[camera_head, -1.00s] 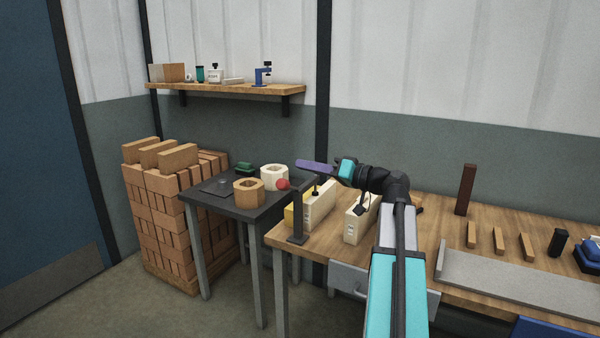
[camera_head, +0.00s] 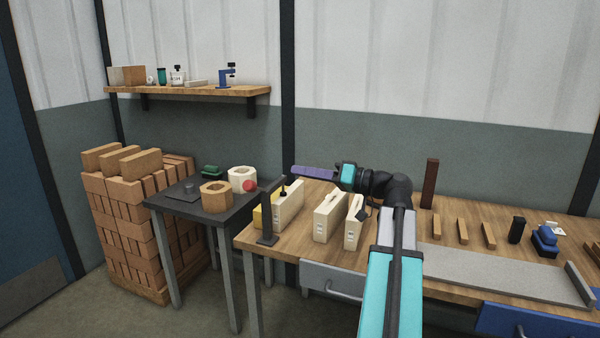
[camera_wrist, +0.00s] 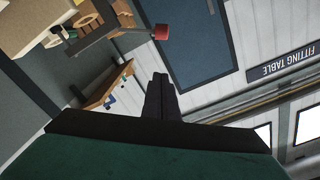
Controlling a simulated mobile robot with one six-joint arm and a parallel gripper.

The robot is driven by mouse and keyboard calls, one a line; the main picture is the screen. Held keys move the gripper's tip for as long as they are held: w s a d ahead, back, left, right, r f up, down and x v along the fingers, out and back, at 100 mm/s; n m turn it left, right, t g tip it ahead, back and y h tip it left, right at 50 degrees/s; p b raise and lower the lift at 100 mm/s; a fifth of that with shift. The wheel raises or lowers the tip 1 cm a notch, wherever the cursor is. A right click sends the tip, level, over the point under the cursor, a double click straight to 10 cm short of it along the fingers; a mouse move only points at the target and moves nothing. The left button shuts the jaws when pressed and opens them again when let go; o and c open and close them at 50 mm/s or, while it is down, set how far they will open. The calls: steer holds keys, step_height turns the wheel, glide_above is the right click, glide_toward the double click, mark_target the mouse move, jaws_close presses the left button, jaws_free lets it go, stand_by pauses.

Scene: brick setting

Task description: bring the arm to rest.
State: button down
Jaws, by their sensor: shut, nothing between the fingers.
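My gripper (camera_wrist: 160,92) shows in the wrist view as two black fingers pressed together with nothing between them. In the head view my teal and black arm rises at the lower right and bends left above the workbench (camera_head: 405,235). Its end is raised clear of the bench top, with a purple bar at its left tip. The fingertips cannot be made out clearly in that view.
Pale blocks (camera_head: 330,215) and a black post (camera_head: 267,212) stand on the bench below the arm's end. A dark side table (camera_head: 205,207) holds two ring-shaped pieces. Brick stack (camera_head: 130,225) and wall shelf (camera_head: 190,91) are left. Air around the wrist looks free.

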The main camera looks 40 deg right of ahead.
stand_by(0.3)
steer(key=w+a+f+m+g+p, duration=0.1)
steer(key=w+a+f+g, duration=0.3)
steer(key=f, duration=0.8)
steer(key=w+a+f+m+g+p, duration=0.1)
steer(key=w+a+f, duration=0.4)
steer(key=f, duration=0.6)
steer(key=s+a+f+g+p, duration=0.1)
steer(key=s+a+f+g, duration=0.15)
steer(key=a+f, duration=0.65)
steer(key=s+a+f+g+p, duration=0.1)
steer(key=a+f+g, duration=0.3)
steer(key=f, duration=0.8)
steer(key=s+a+f+g+h+p, duration=0.1)
steer(key=s+a+f+g, duration=0.2)
steer(key=s+a+f, duration=0.5)
steer(key=s+a+f+g+h+p, duration=0.1)
steer(key=s+a+f+g+h, duration=0.1)
steer(key=s+a+f, duration=0.55)
steer(key=s+f+n+g+h+p, duration=0.1)
steer(key=s+f+g+h, duration=0.1)
steer(key=s+f, duration=0.4)
steer(key=s+f+n+g+h+p, duration=0.1)
steer(key=s+f, duration=0.4)
steer(key=s, duration=0.7)
steer(key=shift+d+f+n+g+h, duration=0.25)
steer(key=shift+f+n+g+h, duration=0.15)
steer(key=shift+n+g+h, duration=0.55)
steer(key=shift+s, duration=0.1)
